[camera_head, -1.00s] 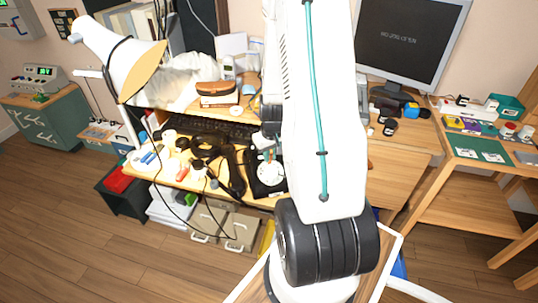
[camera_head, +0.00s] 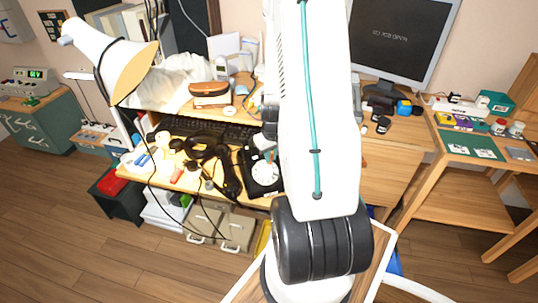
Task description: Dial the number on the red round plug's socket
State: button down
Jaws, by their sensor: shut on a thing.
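A black dial phone (camera_head: 250,184) with a white round dial (camera_head: 265,174) lies at the front of the desk. My gripper (camera_head: 268,153) is mostly hidden by my white arm; the part that shows is just above the dial. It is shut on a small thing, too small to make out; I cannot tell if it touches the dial. A small red-orange piece (camera_head: 177,175) lies left of the phone among dark cables and white round parts. I cannot tell whether it is the red round plug. No socket number is readable.
A keyboard (camera_head: 205,127) lies behind the phone. A white lamp (camera_head: 100,50) leans over the left side. A monitor (camera_head: 405,35) with unreadable text stands at right. A side table (camera_head: 470,146) with small boxes is further right.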

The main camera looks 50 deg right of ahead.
jog(key=shift+s, duration=0.1)
jog(key=shift+s+f, duration=0.2)
jog(key=shift+s, duration=0.45)
jog(key=shift+s+a+f, duration=0.1)
jog(key=shift+s+f, duration=0.15)
jog(key=shift+s, duration=0.15)
dwell(0.4)
jog(key=shift+s+a+f, duration=0.25)
jog(key=shift+s+a, duration=0.05)
jog(key=shift+s, duration=0.15)
